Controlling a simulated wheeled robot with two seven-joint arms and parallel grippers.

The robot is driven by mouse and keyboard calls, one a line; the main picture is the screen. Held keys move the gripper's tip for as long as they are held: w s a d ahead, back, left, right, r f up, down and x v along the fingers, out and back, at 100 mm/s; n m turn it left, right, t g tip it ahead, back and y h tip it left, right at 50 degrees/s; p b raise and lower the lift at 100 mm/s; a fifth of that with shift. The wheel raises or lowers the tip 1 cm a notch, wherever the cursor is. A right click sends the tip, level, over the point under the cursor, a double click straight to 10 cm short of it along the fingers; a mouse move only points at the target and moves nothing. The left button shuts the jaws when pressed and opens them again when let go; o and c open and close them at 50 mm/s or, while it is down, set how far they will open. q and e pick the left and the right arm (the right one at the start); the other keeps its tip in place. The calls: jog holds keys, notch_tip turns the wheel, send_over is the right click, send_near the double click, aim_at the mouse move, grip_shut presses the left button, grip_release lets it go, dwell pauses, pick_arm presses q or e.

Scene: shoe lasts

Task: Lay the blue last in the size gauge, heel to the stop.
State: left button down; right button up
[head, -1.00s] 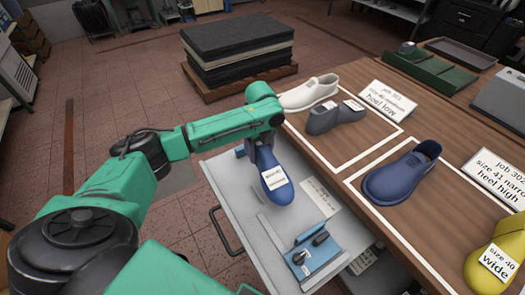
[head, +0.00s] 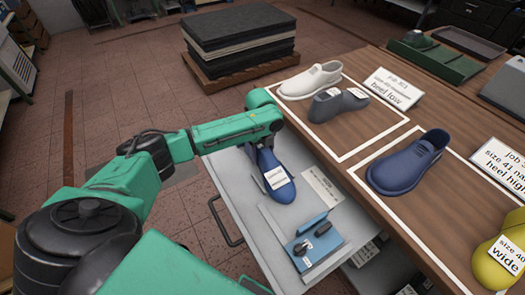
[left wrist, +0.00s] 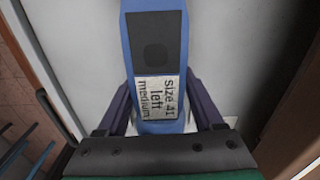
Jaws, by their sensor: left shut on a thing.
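The blue last (head: 275,180) is over or in the open grey drawer, its toe toward the picture's bottom. Its white label (left wrist: 160,98) reads size 41, left, medium in the left wrist view. My left gripper (left wrist: 166,112) is shut on the blue last (left wrist: 155,25), one dark finger on each side. I cannot tell whether the last touches the drawer floor. My right gripper is not in view.
A dark stack (head: 238,42) stands on the floor behind.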

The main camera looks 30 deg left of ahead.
pick_arm(q)
jog(key=shift+f, duration=0.25)
dwell(0.5)
grip_release()
jog(key=shift+s, duration=0.1)
notch_tip(320, 180, up, 15)
jog(key=shift+a+f+b, duration=0.1)
jog(key=shift+f+b, duration=0.05)
jog(key=shift+b, duration=0.15)
dwell(0.3)
